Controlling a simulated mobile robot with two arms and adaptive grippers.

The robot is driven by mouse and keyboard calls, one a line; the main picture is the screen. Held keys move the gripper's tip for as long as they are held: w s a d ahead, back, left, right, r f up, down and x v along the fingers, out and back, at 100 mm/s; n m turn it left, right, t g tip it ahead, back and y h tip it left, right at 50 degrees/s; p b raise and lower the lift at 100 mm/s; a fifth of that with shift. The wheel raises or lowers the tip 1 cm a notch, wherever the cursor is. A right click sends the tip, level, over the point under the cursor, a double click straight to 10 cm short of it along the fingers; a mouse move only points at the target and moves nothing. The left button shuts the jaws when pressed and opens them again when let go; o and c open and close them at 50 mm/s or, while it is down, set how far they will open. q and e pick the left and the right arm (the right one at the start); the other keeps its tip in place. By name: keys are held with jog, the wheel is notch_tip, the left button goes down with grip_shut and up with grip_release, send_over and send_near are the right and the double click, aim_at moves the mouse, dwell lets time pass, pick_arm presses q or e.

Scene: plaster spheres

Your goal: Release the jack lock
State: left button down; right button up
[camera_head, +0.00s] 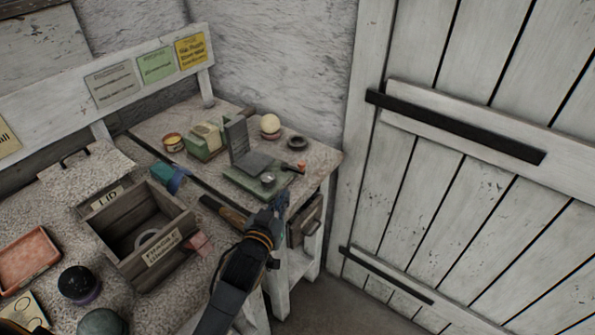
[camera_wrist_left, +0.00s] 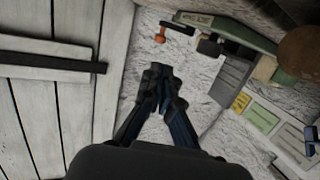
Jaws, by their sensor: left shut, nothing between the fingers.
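A low device with a green base and dark flat plates (camera_head: 257,178), which looks like the jack, stands near the front right of the table. It has an orange-tipped part on its right side (camera_head: 301,167). In the left wrist view its green labelled base (camera_wrist_left: 232,33) is at the top, with the orange knob (camera_wrist_left: 160,36) on a dark bar to its left. My left gripper (camera_head: 281,198) is shut and empty, just in front of the device and apart from the orange knob. The fingertips (camera_wrist_left: 160,72) show below the knob in the wrist view. My right gripper is not in view.
A wooden box (camera_head: 120,240) stands left of my arm, with a lid (camera_head: 85,170) behind it. A green block (camera_head: 205,142), a pale ball (camera_head: 270,124) and a dark ring (camera_head: 297,142) sit behind the device. A plank door (camera_head: 470,190) is at the right.

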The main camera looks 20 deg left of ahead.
pick_arm(q)
send_near(300, 166)
jog(key=shift+w+f+p, duration=0.1)
jog(key=shift+w+p, duration=0.3)
jog(key=shift+w, duration=0.7)
jog(key=w, duration=0.3)
jog(key=shift+w+d+f, duration=0.1)
jog(key=shift+w+f, duration=0.35)
jog(key=shift+w, duration=0.45)
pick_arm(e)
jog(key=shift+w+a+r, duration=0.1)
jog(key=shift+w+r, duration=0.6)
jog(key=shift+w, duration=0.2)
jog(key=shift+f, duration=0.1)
